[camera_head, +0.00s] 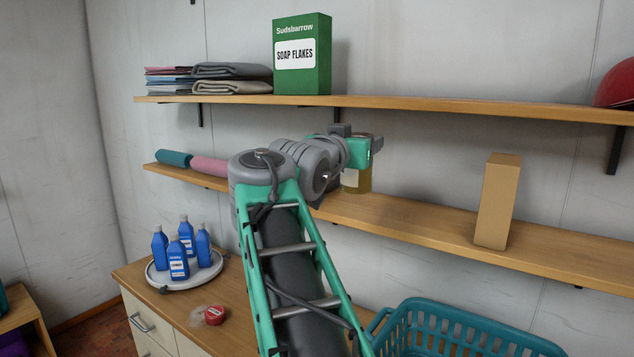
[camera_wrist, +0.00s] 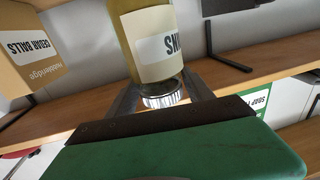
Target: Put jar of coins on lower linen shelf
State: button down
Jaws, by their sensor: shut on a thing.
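The jar of coins (camera_head: 357,178) is a yellowish glass jar with a cream label. It hangs lid-up below my gripper (camera_head: 357,150), at the lower linen shelf (camera_head: 420,224). In the wrist view, which is upside down, the jar (camera_wrist: 158,45) has a ridged metal lid between the two fingers of my gripper (camera_wrist: 165,92). The fingers are shut on it near the lid. The jar's base is out of the wrist view, and I cannot tell whether it touches the shelf. My arm hides part of the shelf left of the jar.
A tan cedar balls box (camera_head: 497,200) stands right of the jar on the lower shelf, with free board between. Teal and pink rolls (camera_head: 190,163) lie at its left. The upper shelf (camera_head: 430,103) with a soap flakes box (camera_head: 302,55) runs above. A teal basket (camera_head: 450,325) is below.

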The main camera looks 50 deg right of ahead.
jog(key=s+r+m+g+p, duration=0.1)
jog(key=s+r+m+g, duration=0.15)
jog(key=s+r, duration=0.35)
jog(key=s+d+f+p, duration=0.2)
jog(key=d+f+p, duration=0.1)
jog(key=d+f, duration=1.1)
jog(key=shift+d+f+g+h, duration=0.15)
jog(key=shift+f+g+h, duration=0.05)
jog(key=shift+g+h, duration=0.25)
jog(key=shift+s+n, duration=0.15)
jog(key=shift+n, duration=0.1)
